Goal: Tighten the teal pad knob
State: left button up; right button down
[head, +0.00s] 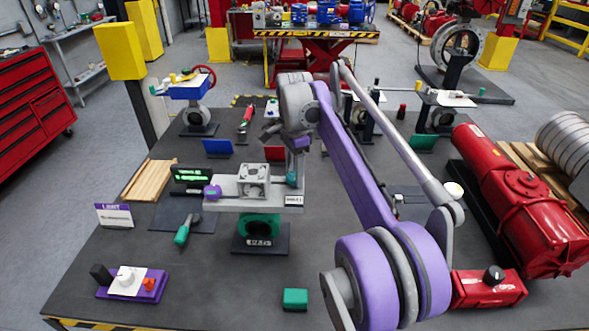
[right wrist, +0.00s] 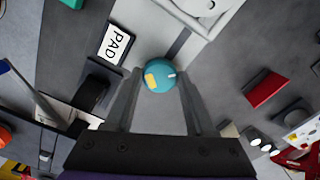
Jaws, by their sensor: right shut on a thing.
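The teal knob (head: 291,180) is at the right end of the grey actuator (head: 228,187), on top of the green valve (head: 259,228) with a black base. My right gripper (head: 294,166) reaches down onto the knob from above. In the right wrist view the teal knob (right wrist: 158,76), with a yellow patch and a white mark, sits between the fingertips of the gripper (right wrist: 158,88). The gripper is shut on it. A white PAD label (right wrist: 117,45) lies beside it. A purple knob (head: 212,192) is at the actuator's left end. My left gripper is not in view.
A green-handled tool (head: 183,234), a purple control box (head: 130,282) and a green block (head: 295,299) lie on the dark table. A large red actuator (head: 520,195) fills the right side. The front middle of the table is mostly clear.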

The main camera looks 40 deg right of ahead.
aim_at(294, 176)
jog(key=m, duration=0.5)
jog(key=shift+m+p, duration=0.3)
jog(key=shift+p, duration=0.05)
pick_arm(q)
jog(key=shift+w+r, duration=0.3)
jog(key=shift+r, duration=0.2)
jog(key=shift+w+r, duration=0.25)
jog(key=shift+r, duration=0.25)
pick_arm(e)
jog(key=shift+m, duration=2.2)
jog(key=shift+c, duration=1.2)
grip_release()
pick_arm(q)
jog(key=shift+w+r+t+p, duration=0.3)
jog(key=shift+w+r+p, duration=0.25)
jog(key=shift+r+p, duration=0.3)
pick_arm(e)
notch_tip(294, 176, up, 11)
jog(key=shift+f, duration=0.1)
